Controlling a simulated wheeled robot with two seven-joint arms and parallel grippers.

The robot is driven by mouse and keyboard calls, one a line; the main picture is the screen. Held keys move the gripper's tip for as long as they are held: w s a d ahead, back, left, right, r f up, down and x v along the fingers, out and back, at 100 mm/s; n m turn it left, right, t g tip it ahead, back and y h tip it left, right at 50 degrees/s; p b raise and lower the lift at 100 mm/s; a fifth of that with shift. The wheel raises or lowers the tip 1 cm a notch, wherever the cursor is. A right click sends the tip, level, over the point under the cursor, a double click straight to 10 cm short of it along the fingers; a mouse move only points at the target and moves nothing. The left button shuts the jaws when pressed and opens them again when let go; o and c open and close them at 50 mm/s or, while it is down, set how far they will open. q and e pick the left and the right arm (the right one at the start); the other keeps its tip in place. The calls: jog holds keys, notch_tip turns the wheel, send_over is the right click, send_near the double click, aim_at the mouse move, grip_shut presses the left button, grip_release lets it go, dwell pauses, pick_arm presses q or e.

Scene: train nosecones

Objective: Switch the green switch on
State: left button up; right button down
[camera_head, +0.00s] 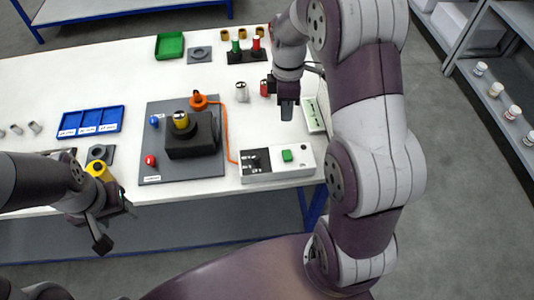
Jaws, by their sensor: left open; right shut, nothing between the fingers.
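A white switch box (262,173) lies near the table's front right edge, with a green switch (287,155) on its top right part and a black part (255,160) left of it. An orange cable runs from near the box to the grey board. My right gripper (287,112) is shut and empty, pointing down above the table behind the green switch and apart from it. My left gripper (118,222) is open and empty, in front of the table's front edge at the lower left. Whether the switch is on or off I cannot tell.
A grey board (160,113) carries a black block (190,145) with a yellow-topped part. A blue tray (90,121) and a green tray (169,45) stand on the white table. A small green-and-white panel (313,115) is right of my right gripper. Shelves stand at the right.

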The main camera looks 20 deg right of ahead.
jog(key=n, duration=0.1)
jog(key=b, duration=0.7)
send_near(287, 157)
jog(key=shift+w+f+n, duration=0.15)
jog(key=shift+f+n, duration=0.15)
jog(key=shift+f, duration=0.1)
jog(key=shift+s+a+f+p, duration=0.1)
jog(key=shift+s+f+p, duration=0.1)
jog(key=shift+f+p, duration=0.15)
notch_tip(287, 157, down, 4)
jog(key=shift+s+f, duration=0.1)
jog(key=shift+s+f+p, duration=0.2)
jog(key=shift+f+p, duration=0.1)
jog(key=shift+f, duration=0.2)
pick_arm(q)
notch_tip(287, 157, down, 6)
jog(key=shift+w+d, duration=0.35)
jog(key=shift+w, duration=0.1)
pick_arm(e)
jog(key=shift+f, duration=0.1)
